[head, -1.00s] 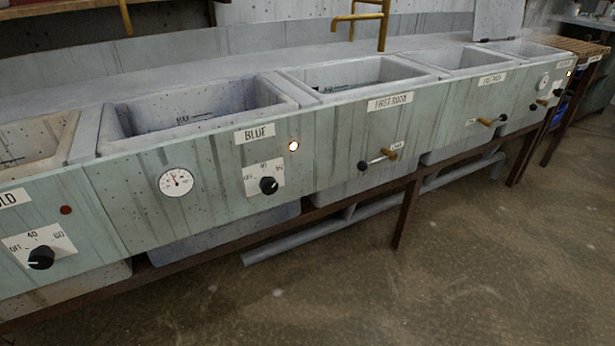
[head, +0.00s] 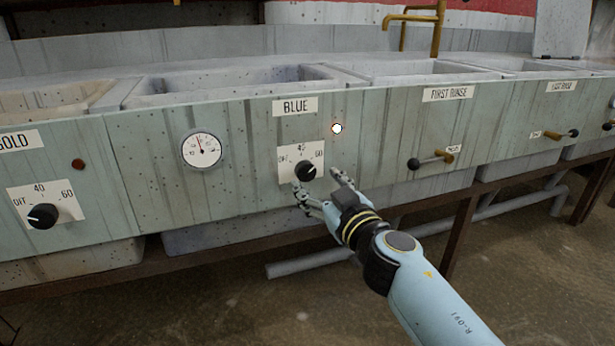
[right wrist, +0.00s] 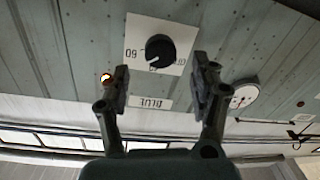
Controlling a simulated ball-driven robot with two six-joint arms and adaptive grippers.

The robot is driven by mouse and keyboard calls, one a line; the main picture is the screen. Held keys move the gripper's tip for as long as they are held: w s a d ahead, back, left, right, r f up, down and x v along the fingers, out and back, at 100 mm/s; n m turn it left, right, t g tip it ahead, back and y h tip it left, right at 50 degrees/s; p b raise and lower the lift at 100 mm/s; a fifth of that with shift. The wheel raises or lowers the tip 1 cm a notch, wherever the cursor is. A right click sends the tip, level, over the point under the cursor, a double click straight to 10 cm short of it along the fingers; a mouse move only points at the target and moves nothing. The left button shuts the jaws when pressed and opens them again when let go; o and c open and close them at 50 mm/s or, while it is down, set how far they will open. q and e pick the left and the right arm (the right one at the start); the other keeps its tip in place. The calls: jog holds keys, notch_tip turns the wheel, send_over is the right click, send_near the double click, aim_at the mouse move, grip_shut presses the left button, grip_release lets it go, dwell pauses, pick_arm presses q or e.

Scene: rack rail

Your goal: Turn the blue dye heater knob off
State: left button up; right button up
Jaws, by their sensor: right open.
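The black blue dye heater knob (head: 306,172) sits on a white dial plate marked OFF, 40 and 60, under the BLUE label (head: 295,106). Its white mark points up and right, between 40 and 60. It also shows in the right wrist view (right wrist: 160,49), upside down. My right gripper (head: 318,183) is open and empty just in front of and below the knob. In the right wrist view its fingers (right wrist: 161,78) stand apart on either side of the knob's line, not closed on it. The lamp (head: 337,128) beside the BLUE label is lit. My left gripper is not seen.
A round gauge (head: 201,150) is left of the knob. The GOLD knob (head: 43,216) is farther left, with a dark red lamp (head: 78,164) above it. A FIRST RINSE lever (head: 432,161) sticks out at right. Open floor (head: 540,270) lies in front of the basins.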

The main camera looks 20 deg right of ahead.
aim_at(308, 174)
jog(key=w, duration=0.5)
jog(key=shift+w+a+b, duration=0.25)
jog(key=shift+w+b, duration=0.15)
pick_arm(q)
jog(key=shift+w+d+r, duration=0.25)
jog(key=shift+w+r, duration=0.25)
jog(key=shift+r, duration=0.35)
pick_arm(e)
jog(key=c, duration=1.2)
